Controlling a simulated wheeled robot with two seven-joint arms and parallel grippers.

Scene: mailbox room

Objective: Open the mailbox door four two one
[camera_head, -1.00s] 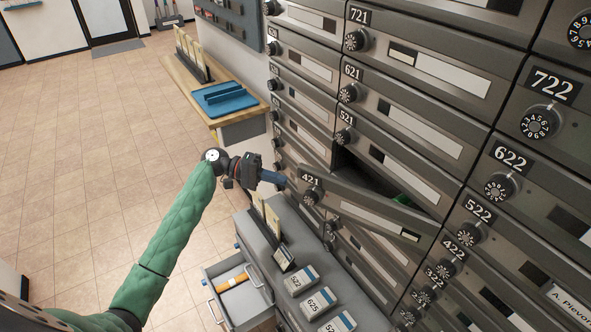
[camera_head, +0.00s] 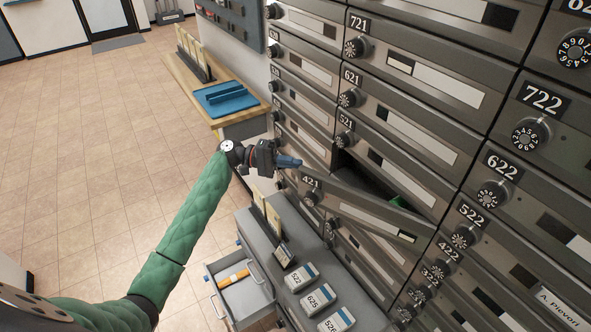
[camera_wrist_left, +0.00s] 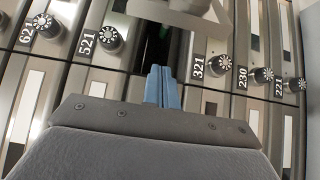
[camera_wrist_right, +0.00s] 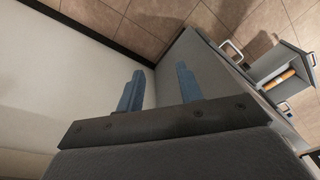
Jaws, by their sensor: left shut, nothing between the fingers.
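The mailbox door 421 (camera_head: 365,212) is swung partly open. It slants out from the mailbox wall below door 521, and its dial is at its left end. The dark compartment (camera_head: 345,165) behind it shows, with something green inside. My left gripper (camera_head: 297,163) is shut and empty, just above the door's left end; I cannot tell whether it touches. In the left wrist view its blue fingers (camera_wrist_left: 162,86) are together, pointing at the dark opening. My right gripper (camera_wrist_right: 158,88) shows only in its wrist view, open and empty, its two blue fingers apart.
Door 521 (camera_head: 385,145) is shut above. A grey cabinet (camera_head: 297,262) with several numbered boxes stands below, its drawer (camera_head: 240,285) pulled out. A wooden table (camera_head: 190,68) with a blue tray (camera_head: 225,98) is behind my left arm. The tiled floor at left is clear.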

